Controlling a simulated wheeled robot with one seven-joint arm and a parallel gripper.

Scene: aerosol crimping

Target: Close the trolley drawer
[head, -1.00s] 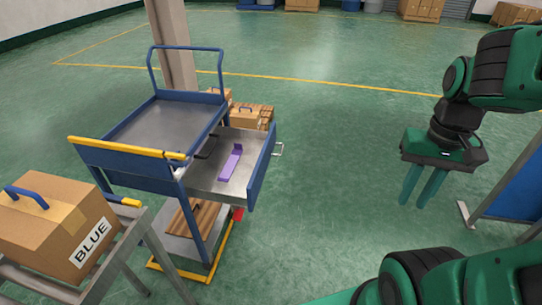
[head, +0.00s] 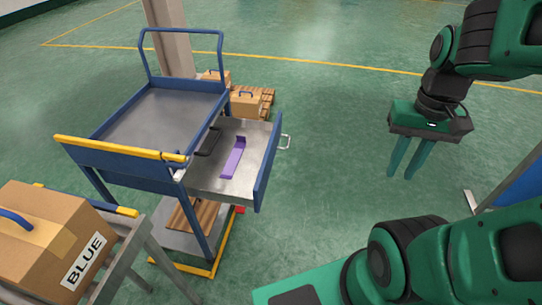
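The blue trolley (head: 115,167) stands left of centre, with a grey top tray and a blue push handle at its far end. Its drawer (head: 267,172) is pulled out to the right. The drawer's blue front carries a small pale handle (head: 287,142). Inside the drawer lie a purple tray-like piece (head: 234,157) and a dark object (head: 209,141). My gripper (head: 408,176) hangs in the air to the right of the drawer, well apart from it. Its two green fingers point down with a narrow gap between them and nothing held.
A box marked BLUE (head: 50,243) sits on a grey conveyor (head: 128,262) at lower left. Boxes (head: 245,104) stand on a pallet behind the trolley. A blue panel (head: 525,183) is at the right edge. The green floor between drawer and gripper is clear.

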